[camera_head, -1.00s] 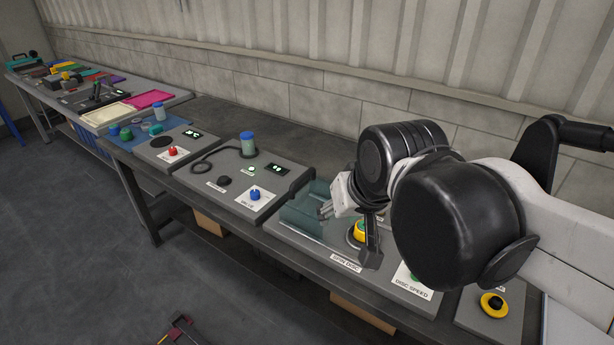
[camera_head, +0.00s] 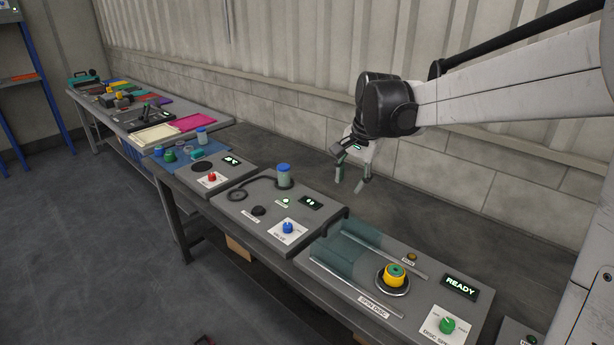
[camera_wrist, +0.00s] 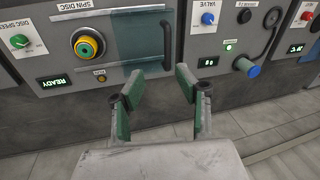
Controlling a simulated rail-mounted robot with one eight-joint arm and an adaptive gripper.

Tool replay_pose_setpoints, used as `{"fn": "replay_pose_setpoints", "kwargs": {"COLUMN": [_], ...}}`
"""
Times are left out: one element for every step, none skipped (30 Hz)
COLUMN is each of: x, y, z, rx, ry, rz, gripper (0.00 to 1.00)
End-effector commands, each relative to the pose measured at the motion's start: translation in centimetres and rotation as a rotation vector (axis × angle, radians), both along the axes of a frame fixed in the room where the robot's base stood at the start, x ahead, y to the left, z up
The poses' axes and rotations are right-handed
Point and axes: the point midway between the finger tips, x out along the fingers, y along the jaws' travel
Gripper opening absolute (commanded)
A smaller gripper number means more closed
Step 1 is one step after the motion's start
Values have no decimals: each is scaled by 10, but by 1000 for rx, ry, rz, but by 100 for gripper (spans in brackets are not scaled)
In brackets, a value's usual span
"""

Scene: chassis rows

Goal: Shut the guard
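The guard (camera_head: 345,250) is a translucent teal cover on the spin disc panel (camera_head: 437,322). It sits at the left end of its rails, beside the yellow and green disc (camera_head: 394,275), which is uncovered. The wrist view also shows the guard (camera_wrist: 140,35), with a dark bar (camera_wrist: 168,45) along one edge, and the disc (camera_wrist: 87,44). My gripper (camera_head: 351,182) is open and empty, raised above the back of the bench behind the guard. In the wrist view, my gripper's fingers (camera_wrist: 160,82) are spread apart, with the guard beyond them.
A "READY" display (camera_head: 460,287) and a green disc speed knob (camera_head: 447,325) are right of the disc. The valve panel (camera_head: 240,222), with a blue knob (camera_head: 288,228) and a blue-capped jar (camera_head: 284,177), adjoins on the left. The bench behind the panels is clear up to the wall.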

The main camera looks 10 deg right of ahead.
Motion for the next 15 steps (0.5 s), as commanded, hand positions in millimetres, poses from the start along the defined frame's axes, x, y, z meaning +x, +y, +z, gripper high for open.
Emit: {"fn": "replay_pose_setpoints", "kwargs": {"x": [13, 19, 25, 29, 33, 37, 40, 42, 44, 45, 46, 46, 47, 47, 48], "y": [-2, -2, -3, -4, -4, -4, -5, -5, -5, -5, -5, -5, -5, -5, -4], "z": [-4, -6, -10, -12, -14, -16, -18, -19, -21, -22, -23, -25, -27, -29, -33], "rx": [9, 15, 22, 26, 31, 35, 38, 41, 43, 44, 45, 46, 46, 46, 46], "ry": [17, 25, 39, 46, 52, 60, 65, 70, 74, 77, 78, 79, 79, 79, 79], "rz": [-24, -37, -55, -66, -75, -87, -93, -99, -105, -109, -111, -112, -113, -113, -113], "gripper": [33, 33, 33, 33, 33, 33, 33, 33, 33, 33, 33, 33, 33, 33, 33]}}
